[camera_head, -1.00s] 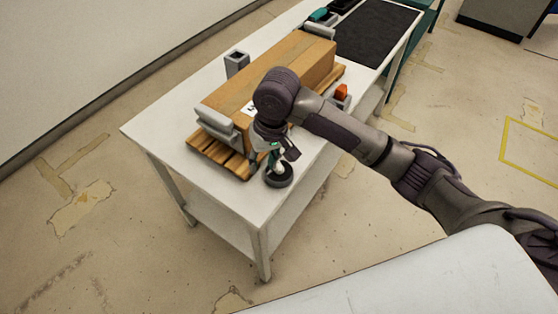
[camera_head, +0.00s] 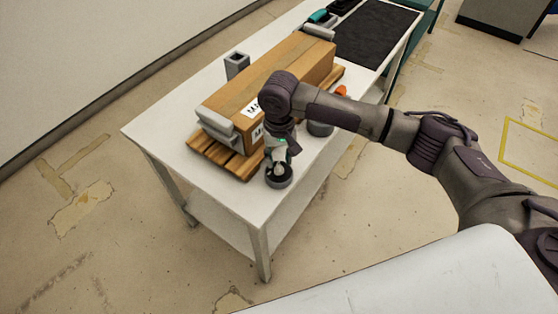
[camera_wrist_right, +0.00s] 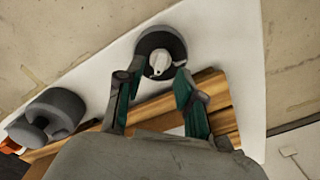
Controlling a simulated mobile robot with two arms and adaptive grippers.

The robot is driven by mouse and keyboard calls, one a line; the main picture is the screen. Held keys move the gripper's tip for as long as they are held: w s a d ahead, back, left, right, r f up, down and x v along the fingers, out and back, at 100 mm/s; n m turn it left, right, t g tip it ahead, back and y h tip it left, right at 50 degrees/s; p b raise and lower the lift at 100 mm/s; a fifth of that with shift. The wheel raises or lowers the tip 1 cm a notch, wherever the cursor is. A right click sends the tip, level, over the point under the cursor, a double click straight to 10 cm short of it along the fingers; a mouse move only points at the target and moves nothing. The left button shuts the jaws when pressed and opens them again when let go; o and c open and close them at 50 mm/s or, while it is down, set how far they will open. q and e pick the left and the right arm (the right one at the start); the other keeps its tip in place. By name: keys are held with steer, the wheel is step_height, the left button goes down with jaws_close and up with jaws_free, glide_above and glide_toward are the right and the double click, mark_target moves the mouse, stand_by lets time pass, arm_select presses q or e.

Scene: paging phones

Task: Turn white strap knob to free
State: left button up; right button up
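The white knob (camera_wrist_right: 158,62) sits in the middle of a dark round base (camera_wrist_right: 178,44) in the right wrist view. In the head view the dark base (camera_head: 279,184) stands on the near end of the white table (camera_head: 215,188). My right gripper (camera_wrist_right: 158,70) is open, with its two green-lined fingers either side of the knob in the picture and a gap between them. I cannot tell whether the fingertips touch the knob. In the head view the right gripper (camera_head: 277,165) is directly over the base and partly hides the knob. My left gripper is not in view.
A cardboard box (camera_head: 228,104) lies on a wooden pallet (camera_head: 226,160) beside the base. A second grey round fixture (camera_head: 320,129) stands partly behind my arm, near an orange part (camera_head: 341,91). A grey post (camera_head: 236,66) rises at the table's far side.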

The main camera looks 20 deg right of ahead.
mark_target(279, 169)
steer(key=shift+f, duration=1.35)
jaws_close()
steer(key=shift+r, duration=0.1)
